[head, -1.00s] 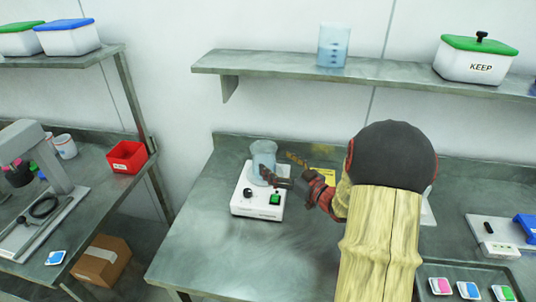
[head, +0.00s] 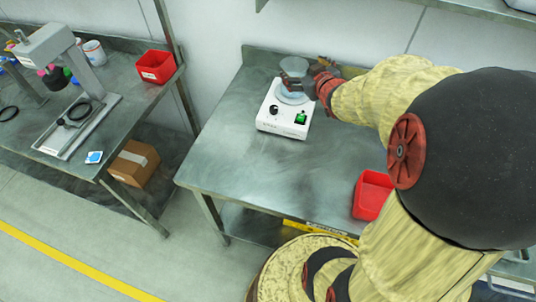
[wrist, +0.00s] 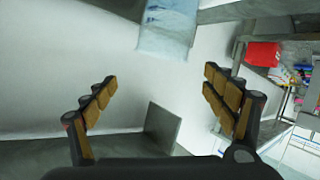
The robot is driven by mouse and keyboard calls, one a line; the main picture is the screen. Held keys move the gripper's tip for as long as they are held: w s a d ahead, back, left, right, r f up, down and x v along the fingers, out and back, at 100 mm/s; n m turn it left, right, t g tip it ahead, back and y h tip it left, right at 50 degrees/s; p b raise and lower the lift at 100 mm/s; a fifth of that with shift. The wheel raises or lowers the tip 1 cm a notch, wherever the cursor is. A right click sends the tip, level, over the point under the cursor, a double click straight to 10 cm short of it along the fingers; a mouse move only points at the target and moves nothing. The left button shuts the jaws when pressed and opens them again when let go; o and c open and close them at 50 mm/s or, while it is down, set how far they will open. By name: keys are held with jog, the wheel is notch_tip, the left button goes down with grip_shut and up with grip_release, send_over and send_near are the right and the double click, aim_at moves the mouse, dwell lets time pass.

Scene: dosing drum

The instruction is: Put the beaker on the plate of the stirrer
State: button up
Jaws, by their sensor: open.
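The stirrer (head: 284,122) is a white box with a black knob and a green switch, standing on the back left of the middle bench. The pale blue clear beaker (head: 294,66) appears upright over the stirrer's round plate, partly hidden by my gripper (head: 298,83). Its base contact is hard to see. In the wrist view, which looks upside down, my gripper (wrist: 160,78) has its fingers spread wide.
A red bin (head: 372,194) sits at the bench's front right, close to my arm. The left bench holds a press stand (head: 72,95) and another red bin (head: 157,66). A cardboard box (head: 133,162) is below it. The bench front before the stirrer is clear.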

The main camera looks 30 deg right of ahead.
jog(key=s+a+r+g+y, duration=0.1)
jog(key=s+a+g+y, duration=0.3)
jog(key=s+a, duration=1.9)
jog(key=a+g, duration=0.3)
jog(key=shift+s+a+r+g, duration=0.25)
jog(key=shift+s+a+g, duration=0.05)
jog(key=shift+s+a, duration=0.1)
